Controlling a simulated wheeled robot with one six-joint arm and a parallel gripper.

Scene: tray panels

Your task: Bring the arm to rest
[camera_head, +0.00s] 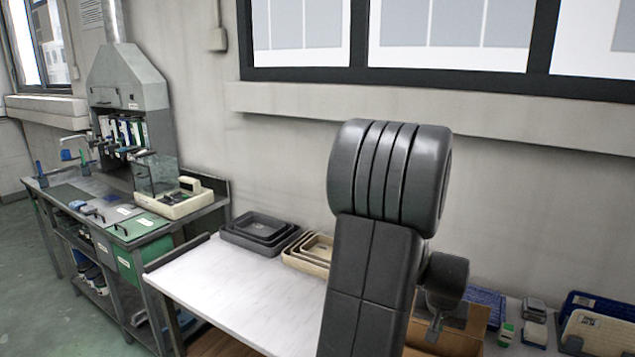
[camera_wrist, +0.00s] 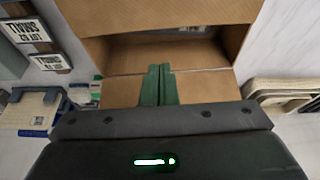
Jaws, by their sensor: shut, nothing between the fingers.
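My gripper (camera_wrist: 160,70) shows in the wrist view as two green fingers pressed together, with nothing held between them. The fingers point at an open cardboard box (camera_wrist: 205,87) and overlap its near part in the picture; I cannot tell how far above it they are. In the head view my dark grey arm stands raised in the middle. The arm hides part of the table and box.
A white table (camera_head: 235,290) holds nested dark trays (camera_head: 262,231) and beige trays (camera_head: 308,256), left of my arm. At right are a blue tray (camera_head: 487,298), a green bottle (camera_head: 506,335) and more trays (camera_head: 600,333). The table's front left is clear. A workbench (camera_head: 205,208) stands further left.

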